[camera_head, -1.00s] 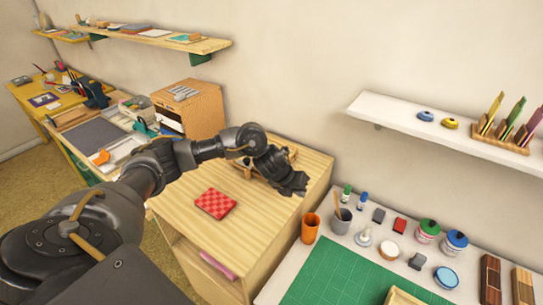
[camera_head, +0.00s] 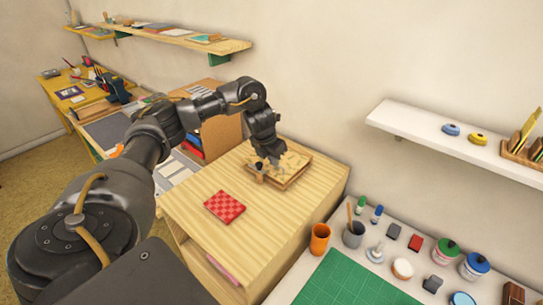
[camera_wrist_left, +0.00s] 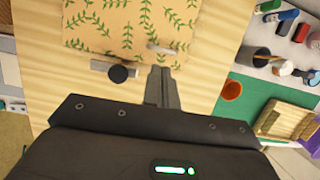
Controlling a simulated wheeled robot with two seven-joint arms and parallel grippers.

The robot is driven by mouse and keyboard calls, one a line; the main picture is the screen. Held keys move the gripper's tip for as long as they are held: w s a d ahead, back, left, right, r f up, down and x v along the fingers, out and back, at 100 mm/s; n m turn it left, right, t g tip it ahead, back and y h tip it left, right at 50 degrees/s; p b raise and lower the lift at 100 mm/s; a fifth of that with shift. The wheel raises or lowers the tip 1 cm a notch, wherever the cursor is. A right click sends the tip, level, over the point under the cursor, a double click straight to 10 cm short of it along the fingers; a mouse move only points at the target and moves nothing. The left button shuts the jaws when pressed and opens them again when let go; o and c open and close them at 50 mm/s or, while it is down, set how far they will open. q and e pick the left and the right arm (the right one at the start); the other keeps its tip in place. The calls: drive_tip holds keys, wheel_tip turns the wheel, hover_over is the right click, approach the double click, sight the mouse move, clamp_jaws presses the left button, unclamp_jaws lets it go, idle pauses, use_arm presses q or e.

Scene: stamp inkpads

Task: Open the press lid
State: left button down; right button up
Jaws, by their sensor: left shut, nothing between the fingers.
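The press (camera_head: 294,177) lies flat on the wooden cabinet top against the wall. Its lid looks shut in the head view. In the left wrist view the lid (camera_wrist_left: 110,25) is tan with a green leaf pattern. A dark round knob (camera_wrist_left: 118,74) shows at its near edge, and a small pale bar (camera_wrist_left: 160,49) lies near the edge to the right. My left gripper (camera_wrist_left: 163,72) is shut and empty, its fingertips by the near edge, right of the knob. In the head view my left gripper (camera_head: 270,158) points down and partly hides the press. My right gripper is out of view.
A red checkered pad (camera_head: 225,207) lies on the cabinet top in front of the press. The lower bench to the right holds an orange cup (camera_head: 319,238), a grey cup (camera_head: 354,235), several inkpads and jars, and a green mat (camera_head: 345,284). A wall shelf (camera_head: 440,140) hangs above.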

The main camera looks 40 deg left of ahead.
sight(277, 173)
use_arm(q)
drive_tip(key=p+x, duration=0.1)
drive_tip(key=x, duration=0.2)
drive_tip(key=shift+w+f, duration=0.15)
drive_tip(key=shift+f, duration=0.15)
drive_tip(key=shift+w+f, duration=0.2)
drive_tip(key=shift+f, duration=0.4)
drive_tip(key=shift+a+r+p, duration=0.1)
drive_tip(key=shift+r+p, duration=0.05)
drive_tip(key=shift+p, duration=0.15)
